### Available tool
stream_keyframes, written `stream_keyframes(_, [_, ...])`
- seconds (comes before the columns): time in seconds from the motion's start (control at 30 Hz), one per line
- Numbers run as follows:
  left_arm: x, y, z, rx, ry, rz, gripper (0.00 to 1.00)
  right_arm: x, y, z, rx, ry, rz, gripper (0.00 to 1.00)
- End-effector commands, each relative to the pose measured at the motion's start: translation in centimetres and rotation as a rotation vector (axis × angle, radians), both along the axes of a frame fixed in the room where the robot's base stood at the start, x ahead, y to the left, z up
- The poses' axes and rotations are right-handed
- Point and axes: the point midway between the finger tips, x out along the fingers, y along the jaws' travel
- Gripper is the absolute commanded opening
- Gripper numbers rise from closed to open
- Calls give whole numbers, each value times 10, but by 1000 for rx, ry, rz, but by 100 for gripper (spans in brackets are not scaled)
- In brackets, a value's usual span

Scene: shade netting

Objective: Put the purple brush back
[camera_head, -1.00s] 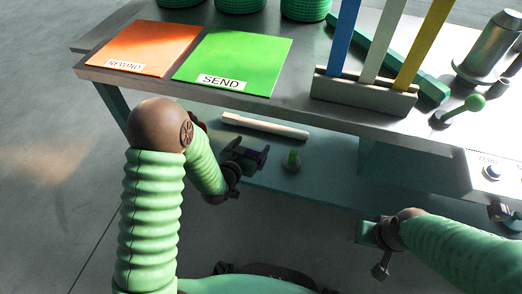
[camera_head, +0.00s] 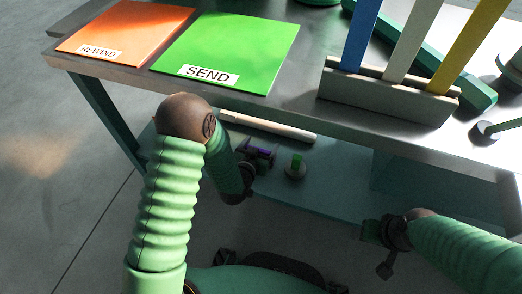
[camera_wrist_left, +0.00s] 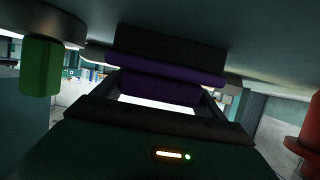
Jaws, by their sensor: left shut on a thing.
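My left gripper (camera_head: 258,154) is low over the shelf below the table top, shut on the purple brush (camera_head: 262,151). In the left wrist view the brush (camera_wrist_left: 165,84) shows as a dark block with purple bands across the jaws; its bristles cannot be made out. A dark surface lies close beyond it there, but I cannot tell whether they touch. My right gripper (camera_head: 371,232) is at the right, in front of the shelf and away from the brush. It is dark, and its jaw opening cannot be made out.
A green peg on a round base (camera_head: 296,168) stands just right of my left gripper. A pale bar (camera_head: 265,126) lies behind it. Above, the table (camera_head: 290,113) holds an orange REWIND panel (camera_head: 120,30), a green SEND panel (camera_head: 230,50) and a rack (camera_head: 385,98) with coloured slats.

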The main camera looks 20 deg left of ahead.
Motion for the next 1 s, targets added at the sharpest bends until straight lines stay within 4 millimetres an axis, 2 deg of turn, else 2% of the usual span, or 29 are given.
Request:
stream_keyframes(0.27, [0,0,-2,0,2,0,30,0,0,-1,0,-1,0,63])
stream_keyframes(0.3, [0,0,-1,0,2,0,85,0,0,0,0,-1,0,63])
stream_keyframes(0.4, [0,0,-1,0,2,0,98,0,0,0,0,-1,0,63])
stream_keyframes(0.63, [0,0,0,0,1,0,100,0,0,1,0,-1,0,63])
stream_keyframes(0.73, [-4,0,6,0,2,0,100,0,0,7,0,-1,0,63])
stream_keyframes(0.87, [-27,1,19,1,5,-1,100,0,0,28,0,-1,0,63])
stream_keyframes(1.0, [-63,2,34,0,7,-2,100,0,0,50,0,-1,0,63])
